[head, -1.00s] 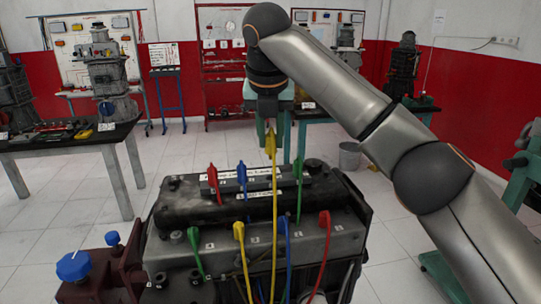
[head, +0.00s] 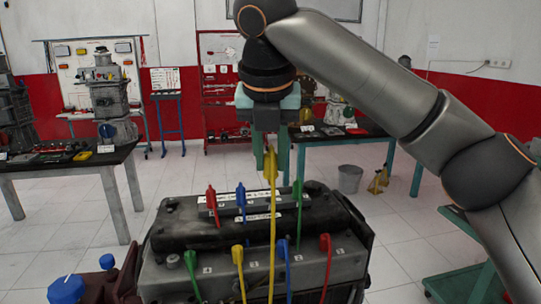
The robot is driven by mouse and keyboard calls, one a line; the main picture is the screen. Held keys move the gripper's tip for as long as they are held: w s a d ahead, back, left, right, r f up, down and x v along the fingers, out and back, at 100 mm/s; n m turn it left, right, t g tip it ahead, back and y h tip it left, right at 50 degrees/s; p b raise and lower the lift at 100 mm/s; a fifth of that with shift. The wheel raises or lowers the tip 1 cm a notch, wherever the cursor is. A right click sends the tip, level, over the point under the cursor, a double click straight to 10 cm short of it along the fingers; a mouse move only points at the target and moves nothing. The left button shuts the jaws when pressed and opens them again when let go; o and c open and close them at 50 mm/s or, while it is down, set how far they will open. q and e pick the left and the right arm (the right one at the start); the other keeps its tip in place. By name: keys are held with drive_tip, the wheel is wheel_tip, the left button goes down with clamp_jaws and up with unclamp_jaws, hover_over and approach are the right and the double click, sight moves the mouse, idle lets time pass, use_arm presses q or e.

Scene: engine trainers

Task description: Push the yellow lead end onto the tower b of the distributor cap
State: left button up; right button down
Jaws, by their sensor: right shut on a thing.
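My right gripper (head: 270,160) is shut on the yellow lead end (head: 270,172), which it holds upright above the engine (head: 345,225). The yellow lead (head: 272,230) hangs straight down from it in front of the engine. I cannot make out the distributor cap or its tower b with certainty. My left gripper is not in view.
Red (head: 211,197), blue (head: 241,195) and green (head: 298,195) lead ends stand along the engine's rear row. Several more coloured leads stand in the front row, including another yellow one (head: 237,256). A blue knob (head: 66,289) is at lower left. Tables stand behind.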

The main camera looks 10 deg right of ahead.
drive_tip(key=shift+r+p, duration=0.1)
drive_tip(key=shift+p, duration=0.65)
drive_tip(key=s+a, duration=0.2)
drive_tip(key=a, duration=0.8)
drive_tip(key=s+a+p, duration=0.1)
drive_tip(key=s+a, duration=0.1)
drive_tip(key=a, duration=0.9)
drive_tip(key=shift+a, duration=0.1)
wheel_tip(320, 180, down, 13)
drive_tip(key=b, duration=0.5)
idle(1.2)
idle(0.4)
